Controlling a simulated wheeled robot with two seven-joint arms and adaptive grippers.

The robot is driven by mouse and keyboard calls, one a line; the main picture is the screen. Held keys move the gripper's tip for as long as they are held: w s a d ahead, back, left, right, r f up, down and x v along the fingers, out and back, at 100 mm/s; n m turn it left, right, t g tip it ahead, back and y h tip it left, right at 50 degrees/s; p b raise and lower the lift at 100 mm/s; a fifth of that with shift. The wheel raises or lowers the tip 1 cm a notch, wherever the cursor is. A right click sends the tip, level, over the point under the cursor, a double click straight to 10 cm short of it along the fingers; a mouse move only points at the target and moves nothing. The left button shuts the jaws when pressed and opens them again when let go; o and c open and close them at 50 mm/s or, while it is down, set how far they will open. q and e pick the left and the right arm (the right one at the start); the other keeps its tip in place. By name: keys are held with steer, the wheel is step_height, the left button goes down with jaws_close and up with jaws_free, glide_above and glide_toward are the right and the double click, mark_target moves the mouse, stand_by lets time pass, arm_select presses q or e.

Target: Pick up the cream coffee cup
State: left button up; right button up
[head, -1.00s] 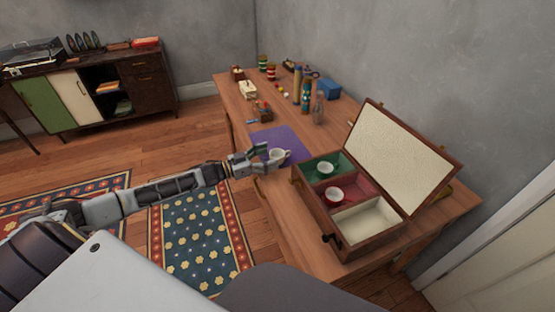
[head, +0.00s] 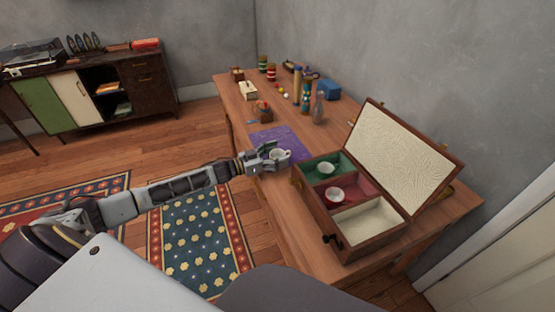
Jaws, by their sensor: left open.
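A cream cup (head: 281,155) stands on the purple mat (head: 277,135) at the near left part of the wooden table. My left gripper (head: 271,154) is open at the cup's left side, its fingers close around that side and hiding part of it. I cannot tell whether the fingers touch the cup. My right gripper is not in view.
An open wooden box (head: 368,242) stands right of the mat. Bottles (head: 306,95) and a blue box (head: 328,90) stand farther back.

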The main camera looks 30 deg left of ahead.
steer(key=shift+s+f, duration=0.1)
arm_select(q)
steer(key=shift+c, duration=0.6)
steer(key=c, duration=1.1)
steer(key=shift+o, duration=0.2)
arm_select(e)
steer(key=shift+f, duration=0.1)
arm_select(q)
steer(key=shift+r, duration=0.1)
steer(key=shift+r, duration=0.4)
step_height(320, 180, up, 9)
steer(key=p, duration=0.2)
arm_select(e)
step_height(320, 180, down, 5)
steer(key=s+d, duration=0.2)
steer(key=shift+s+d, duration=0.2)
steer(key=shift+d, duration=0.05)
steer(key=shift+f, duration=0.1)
